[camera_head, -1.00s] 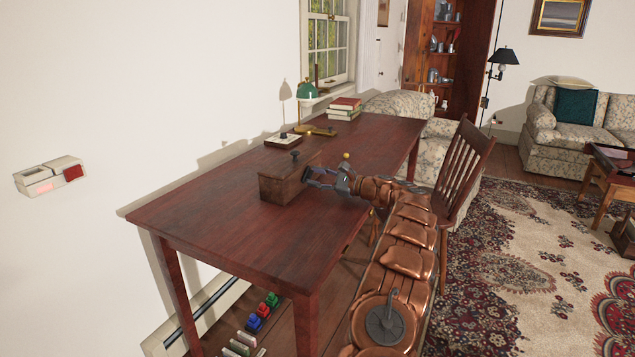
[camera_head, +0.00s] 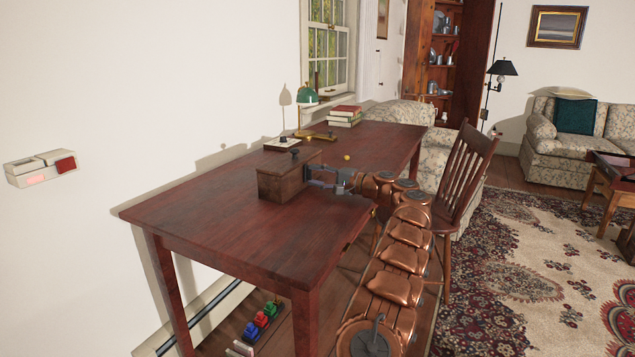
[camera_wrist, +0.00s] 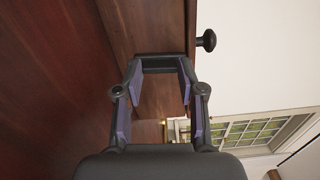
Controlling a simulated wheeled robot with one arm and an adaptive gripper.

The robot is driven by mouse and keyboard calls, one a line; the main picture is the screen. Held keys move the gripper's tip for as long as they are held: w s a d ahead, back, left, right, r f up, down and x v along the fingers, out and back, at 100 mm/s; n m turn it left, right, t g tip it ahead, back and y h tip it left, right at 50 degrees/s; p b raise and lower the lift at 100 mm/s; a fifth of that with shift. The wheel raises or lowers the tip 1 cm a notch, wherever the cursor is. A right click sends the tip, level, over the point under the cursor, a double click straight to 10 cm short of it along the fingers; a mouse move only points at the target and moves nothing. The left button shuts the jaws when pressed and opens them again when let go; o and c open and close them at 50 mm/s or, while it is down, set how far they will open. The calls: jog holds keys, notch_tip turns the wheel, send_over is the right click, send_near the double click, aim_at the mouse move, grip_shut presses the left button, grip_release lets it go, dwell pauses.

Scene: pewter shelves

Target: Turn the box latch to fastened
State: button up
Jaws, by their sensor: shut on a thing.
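A brown wooden box (camera_head: 283,184) with a dark knob on its lid stands on the table (camera_head: 215,225). My gripper (camera_head: 312,176) is at the box's right-hand side, level with its upper part. In the wrist view, the box (camera_wrist: 150,25) fills the top centre and its knob (camera_wrist: 206,40) sticks out to the right. My gripper's fingertips (camera_wrist: 163,75) close around a dark piece at the box face, which appears to be the box latch (camera_wrist: 165,61). The fingers cover much of it, and its turned position cannot be told.
A small yellow ball (camera_head: 347,157) shows beyond my gripper. A wooden chair (camera_head: 466,172) is at the right. The near tabletop is clear.

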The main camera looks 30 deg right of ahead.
jog(key=shift+a+n+b, duration=0.1)
jog(key=shift+n+b, duration=0.2)
jog(key=shift+n, duration=0.3)
jog(key=o, duration=1.1)
jog(key=shift+o, duration=0.2)
jog(key=v, duration=1.2)
